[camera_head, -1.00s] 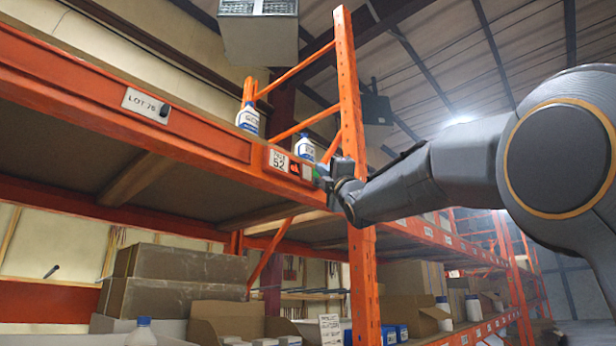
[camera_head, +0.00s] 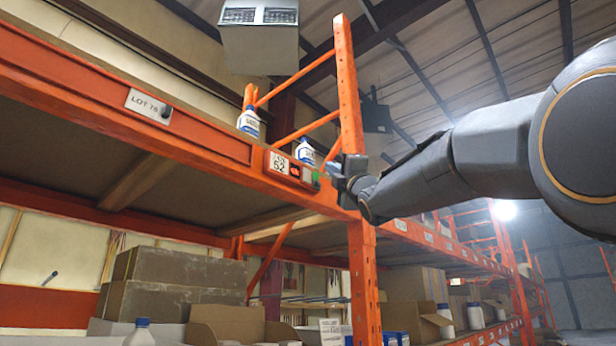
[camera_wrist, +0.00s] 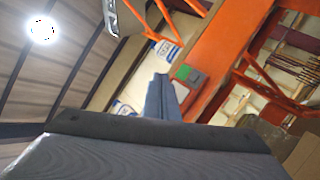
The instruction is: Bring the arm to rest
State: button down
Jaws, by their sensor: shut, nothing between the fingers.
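My gripper (camera_head: 338,170) is at the end of my raised dark arm, in front of the orange rack upright in the head view. In the wrist view the fingers (camera_wrist: 162,97) are together with nothing between them. They point toward the rack's beam, near a green and grey panel (camera_wrist: 187,76). In the head view the green patch (camera_head: 311,178) shows just left of my gripper, beside the label plate (camera_head: 280,164). My gripper looks close to the beam but apart from it.
Two white bottles with blue labels, the left one (camera_head: 249,121) and the right one (camera_head: 305,152), stand on the upper shelf. Below are cardboard boxes (camera_head: 180,267) and an open carton (camera_head: 226,322). The orange upright (camera_head: 350,100) rises behind my gripper. Open space lies right of the rack.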

dwell(0.3)
